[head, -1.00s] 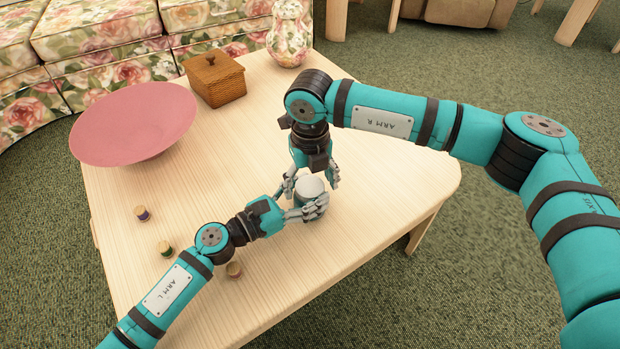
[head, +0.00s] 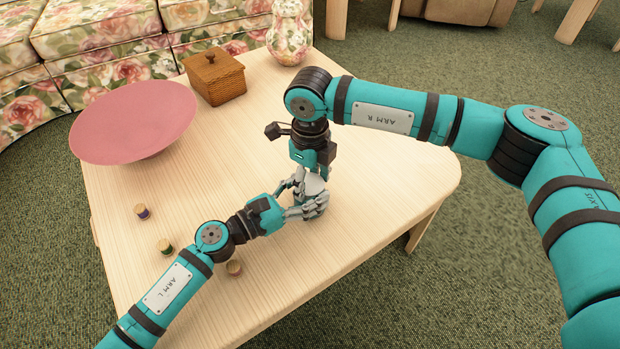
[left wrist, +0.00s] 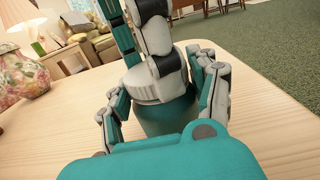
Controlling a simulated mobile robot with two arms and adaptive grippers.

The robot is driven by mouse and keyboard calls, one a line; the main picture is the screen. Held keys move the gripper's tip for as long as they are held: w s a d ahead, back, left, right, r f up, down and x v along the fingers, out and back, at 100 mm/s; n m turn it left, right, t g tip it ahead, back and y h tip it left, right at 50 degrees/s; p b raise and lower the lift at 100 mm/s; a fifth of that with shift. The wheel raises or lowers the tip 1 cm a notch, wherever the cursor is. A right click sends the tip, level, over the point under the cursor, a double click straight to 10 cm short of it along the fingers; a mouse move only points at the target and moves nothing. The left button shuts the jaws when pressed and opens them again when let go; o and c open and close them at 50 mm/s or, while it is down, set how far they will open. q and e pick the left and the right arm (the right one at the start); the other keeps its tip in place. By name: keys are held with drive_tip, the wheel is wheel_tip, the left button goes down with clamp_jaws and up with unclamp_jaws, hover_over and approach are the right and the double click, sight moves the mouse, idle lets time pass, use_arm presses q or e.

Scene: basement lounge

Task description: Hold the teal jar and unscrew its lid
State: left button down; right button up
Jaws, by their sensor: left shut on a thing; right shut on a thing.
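The teal jar (left wrist: 168,117) stands upright on the pale wooden table, its body between my left fingers in the left wrist view. Its pale lid (left wrist: 152,88) sits on top of it. My left gripper (head: 306,210) is shut on the jar's body from the left. My right gripper (head: 313,182) comes down from above and is shut on the lid. In the head view the fingers of both grippers hide most of the jar, and only part of the lid (head: 313,186) shows. I cannot tell whether the lid is loose.
The table's right part is clear.

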drive_tip(key=o, duration=1.3)
drive_tip(key=shift+r, duration=2.3)
drive_tip(key=shift+c, duration=0.3)
wheel_tip(320, 180, up, 3)
drive_tip(key=m, duration=0.6)
drive_tip(key=shift+m, duration=0.3)
wheel_tip(320, 180, down, 8)
drive_tip(key=shift+r, duration=0.2)
